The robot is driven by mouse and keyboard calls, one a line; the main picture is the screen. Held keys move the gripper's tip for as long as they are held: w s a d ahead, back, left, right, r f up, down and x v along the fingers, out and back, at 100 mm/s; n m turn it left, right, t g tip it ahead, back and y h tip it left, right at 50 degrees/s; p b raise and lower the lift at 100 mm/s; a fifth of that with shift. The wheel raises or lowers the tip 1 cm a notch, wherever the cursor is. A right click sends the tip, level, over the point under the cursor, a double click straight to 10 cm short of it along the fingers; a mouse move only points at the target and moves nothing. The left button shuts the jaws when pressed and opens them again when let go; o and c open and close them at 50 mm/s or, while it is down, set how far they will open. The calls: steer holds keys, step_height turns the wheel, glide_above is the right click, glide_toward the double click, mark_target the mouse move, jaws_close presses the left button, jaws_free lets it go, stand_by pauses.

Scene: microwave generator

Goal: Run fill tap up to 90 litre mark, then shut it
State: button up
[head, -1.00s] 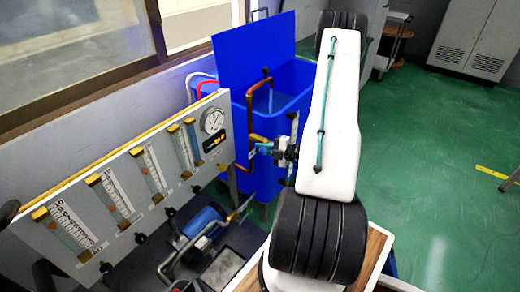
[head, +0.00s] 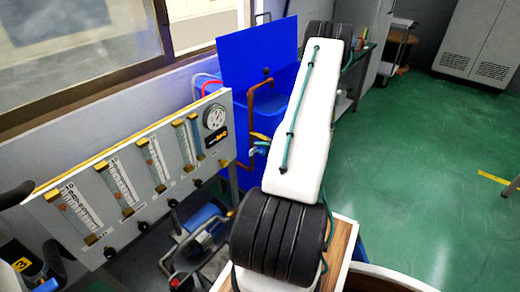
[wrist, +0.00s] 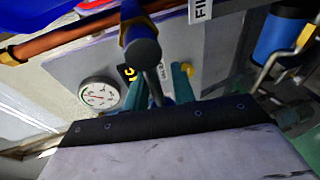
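The blue tank (head: 228,88) stands beyond the panel, its flat blue lid or back plate raised. A copper pipe (head: 250,105) runs down its front to a brass and blue tap fitting (head: 260,145), partly behind my arm. A cut-off label starting "FI" (wrist: 201,9) is near the pipe. The water level and litre marks are not visible.
A panel with several flow meters (head: 130,180) and a round gauge (head: 214,117) stands left of my arm; the gauge also shows in the wrist view (wrist: 99,93). A blue motor (head: 203,220) sits below the panel.

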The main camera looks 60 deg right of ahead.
steer(key=s+r, duration=0.1)
steer(key=s, duration=0.6)
steer(key=shift+s+r, duration=0.25)
steer(key=shift+s, duration=0.1)
stand_by(0.5)
